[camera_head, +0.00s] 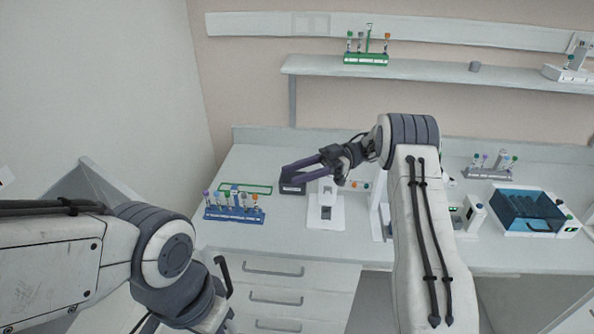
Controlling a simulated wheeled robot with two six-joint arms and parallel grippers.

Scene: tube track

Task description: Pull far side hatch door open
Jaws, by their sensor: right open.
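A box with a translucent blue cover (530,207) stands on the bench at the right, with a dark handle low on its front. It is the only hatch-like thing I can pick out, and its cover looks shut. I cannot tell which door is the far side one.
A blue rack of capped tubes (234,213) and an empty green rack (246,188) stand at the bench's left. A white device (325,213) stands below my right gripper. A grey tube rack (488,174) is behind the blue box. A shelf (430,70) holds a green rack (366,60).

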